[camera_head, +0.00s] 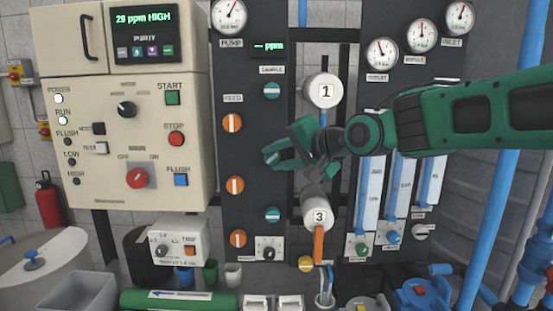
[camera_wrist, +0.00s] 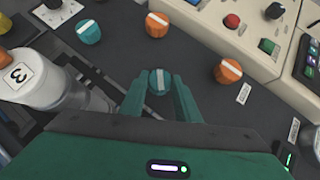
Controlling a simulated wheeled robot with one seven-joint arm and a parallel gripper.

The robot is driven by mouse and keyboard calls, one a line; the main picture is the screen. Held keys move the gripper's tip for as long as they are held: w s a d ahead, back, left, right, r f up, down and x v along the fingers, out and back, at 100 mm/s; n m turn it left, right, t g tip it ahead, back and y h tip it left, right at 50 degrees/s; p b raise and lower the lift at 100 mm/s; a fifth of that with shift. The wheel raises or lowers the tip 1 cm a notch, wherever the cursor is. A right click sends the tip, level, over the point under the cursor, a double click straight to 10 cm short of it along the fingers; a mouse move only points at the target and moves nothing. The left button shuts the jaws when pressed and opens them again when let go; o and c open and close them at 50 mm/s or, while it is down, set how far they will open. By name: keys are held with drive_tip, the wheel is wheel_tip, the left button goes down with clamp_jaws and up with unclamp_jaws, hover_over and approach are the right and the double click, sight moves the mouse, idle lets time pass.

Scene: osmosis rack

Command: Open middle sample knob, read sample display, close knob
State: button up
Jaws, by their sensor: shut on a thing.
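The middle teal sample knob (camera_wrist: 159,82) sits between the two fingers of my gripper (camera_wrist: 160,98) in the wrist view. The fingers are shut on its sides. Its white stripe runs nearly upright there, at a different angle from the slanted stripe of another teal knob (camera_wrist: 88,32). In the head view my gripper (camera_head: 272,155) covers most of the middle knob. The upper teal knob (camera_head: 272,90) and lower teal knob (camera_head: 272,214) have level stripes. The sample display (camera_head: 268,47) shows dashes and "ppm" in green.
Orange feed knobs (camera_head: 232,123) stand left of the sample column. White cylinders marked 1 (camera_head: 322,91) and 3 (camera_head: 318,214) are close to my gripper on the right. The purity screen (camera_head: 146,33) reads "29 ppm HIGH". Pressure gauges (camera_head: 383,53) line the upper right.

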drive_tip(key=shift+d+f+m+t+y, duration=0.15)
drive_tip(key=shift+f+m+t+y, duration=0.15)
drive_tip(key=shift+m+y, duration=0.25)
drive_tip(key=shift+d+f+m+t+y, duration=0.15)
drive_tip(key=shift+m+t+y, duration=0.15)
drive_tip(key=shift+m+y, duration=0.25)
drive_tip(key=shift+f+m+t+y, duration=0.2)
drive_tip(key=shift+m+t+y, duration=0.4)
drive_tip(key=shift+m, duration=0.2)
drive_tip(key=shift+f+m+t+y, duration=0.15)
drive_tip(key=shift+m+t+y, duration=0.4)
drive_tip(key=shift+m, duration=0.25)
drive_tip(key=shift+a, duration=0.1)
drive_tip(key=o, duration=1)
drive_tip(key=shift+o, duration=0.2)
drive_tip(key=shift+r, duration=0.1)
drive_tip(key=v, duration=1)
drive_tip(key=shift+s+d+f, duration=0.2)
drive_tip(key=shift+d+f, duration=0.05)
